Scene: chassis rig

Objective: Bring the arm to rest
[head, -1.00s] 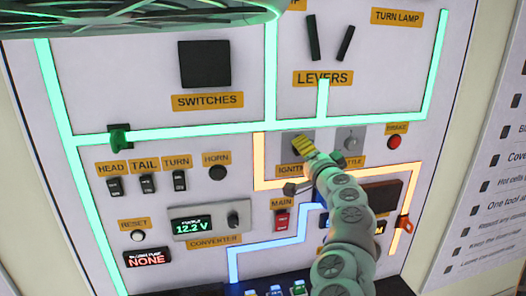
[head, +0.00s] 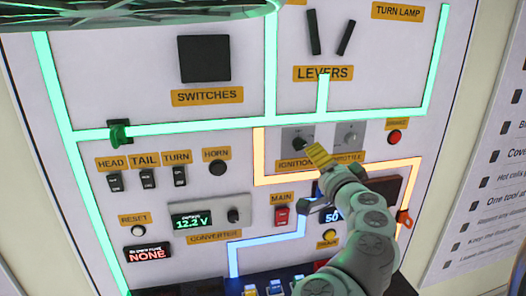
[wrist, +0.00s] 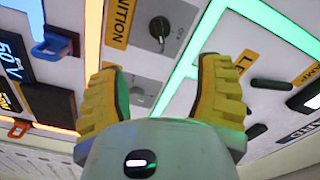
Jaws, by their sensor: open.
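My gripper (head: 319,155) has yellow ribbed fingers and is in front of the panel, just right of and below the ignition knob (head: 297,139). In the wrist view my gripper (wrist: 160,68) has its two fingers spread apart with nothing between them. The ignition knob also shows beyond the fingers in the wrist view (wrist: 159,29), apart from them. The throttle knob (head: 350,138) is to the right of my gripper in the head view. My arm hides part of the panel below.
An orange lever (head: 404,221) sticks out at the right. Two dark levers (head: 345,38) are above.

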